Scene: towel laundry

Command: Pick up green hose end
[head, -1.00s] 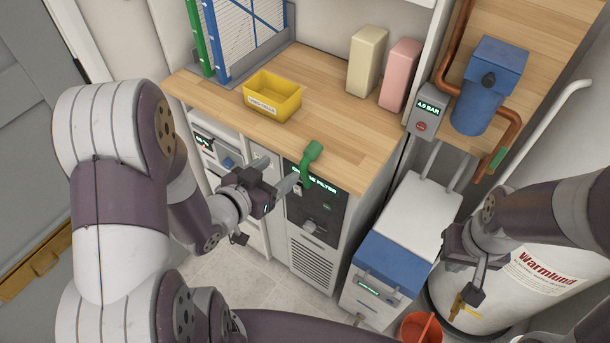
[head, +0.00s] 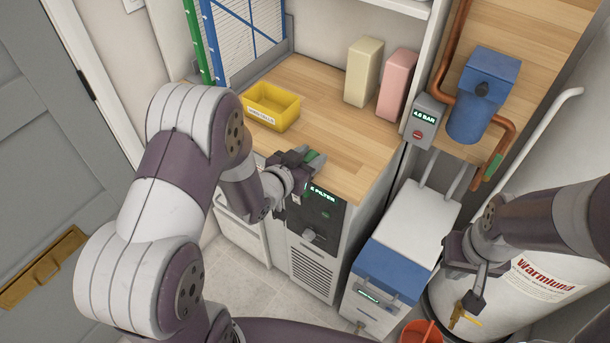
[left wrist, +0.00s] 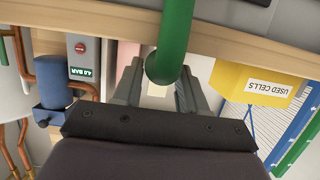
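The green hose end (head: 315,160) is at the front edge of the wooden counter, above the dark filter panel (head: 318,212). My left gripper (head: 306,163) is at the hose end and partly hides it in the head view. In the left wrist view, the rounded green hose end (left wrist: 165,66) sits between the two grey fingers (left wrist: 160,90). The fingers are spread, with a gap on the left finger's side; the right finger is close to the hose. My right gripper (head: 465,285) looks open and empty in front of the white tank.
A yellow bin (head: 272,106) labelled "used cells" stands on the counter (head: 350,150) behind the left gripper. Cream (head: 364,72) and pink (head: 397,83) containers stand farther back. A blue-and-white unit (head: 395,255) is right of the cabinet. A white tank (head: 525,290) is at the right.

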